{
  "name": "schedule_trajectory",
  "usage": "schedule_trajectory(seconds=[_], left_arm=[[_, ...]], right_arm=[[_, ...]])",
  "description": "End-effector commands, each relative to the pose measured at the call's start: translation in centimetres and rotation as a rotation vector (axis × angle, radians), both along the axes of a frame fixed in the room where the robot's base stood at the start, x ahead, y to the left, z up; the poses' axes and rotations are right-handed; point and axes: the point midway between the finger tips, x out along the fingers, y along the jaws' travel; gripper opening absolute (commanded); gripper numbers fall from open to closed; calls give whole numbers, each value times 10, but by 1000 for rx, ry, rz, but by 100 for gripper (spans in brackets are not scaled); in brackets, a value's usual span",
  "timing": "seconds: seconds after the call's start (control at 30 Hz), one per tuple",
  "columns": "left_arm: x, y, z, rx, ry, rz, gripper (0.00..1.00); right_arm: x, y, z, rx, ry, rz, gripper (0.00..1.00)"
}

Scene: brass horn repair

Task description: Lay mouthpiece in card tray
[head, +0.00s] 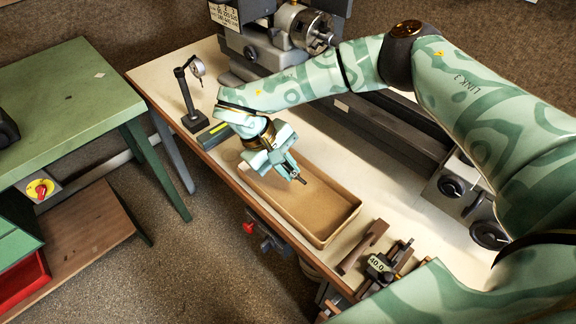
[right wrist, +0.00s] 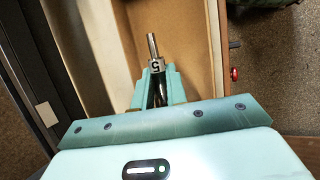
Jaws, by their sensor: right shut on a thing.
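The card tray (head: 325,232) is a long open brown box on the bench near its front edge. My right gripper (head: 294,174) is over the far left part of the tray and shut on the mouthpiece (head: 301,180). In the right wrist view the mouthpiece (right wrist: 152,45) is a slim metal piece with a small tag marked 5, sticking out past the fingers of my right gripper (right wrist: 154,85). The tray (right wrist: 192,50) lies beneath it, its inside bare where it shows. I cannot tell whether the mouthpiece touches the tray floor. My left gripper is not in view.
A grey lathe (head: 390,135) runs along the back of the bench. A dial gauge stand (head: 190,95) is left of the tray. Clamps and a block marked 40.0 (head: 378,264) lie right of it. A green table (head: 70,105) stands apart at left.

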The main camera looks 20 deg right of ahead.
Motion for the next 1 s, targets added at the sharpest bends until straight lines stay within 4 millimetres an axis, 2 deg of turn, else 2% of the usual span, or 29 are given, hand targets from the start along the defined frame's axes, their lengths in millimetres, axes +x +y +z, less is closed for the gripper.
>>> schedule_trajectory(seconds=[0.6,1.0], left_arm=[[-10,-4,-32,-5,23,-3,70],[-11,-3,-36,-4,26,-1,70]], right_arm=[[0,0,-66,0,2,-2,0],[-1,0,-75,1,1,-2,0]])
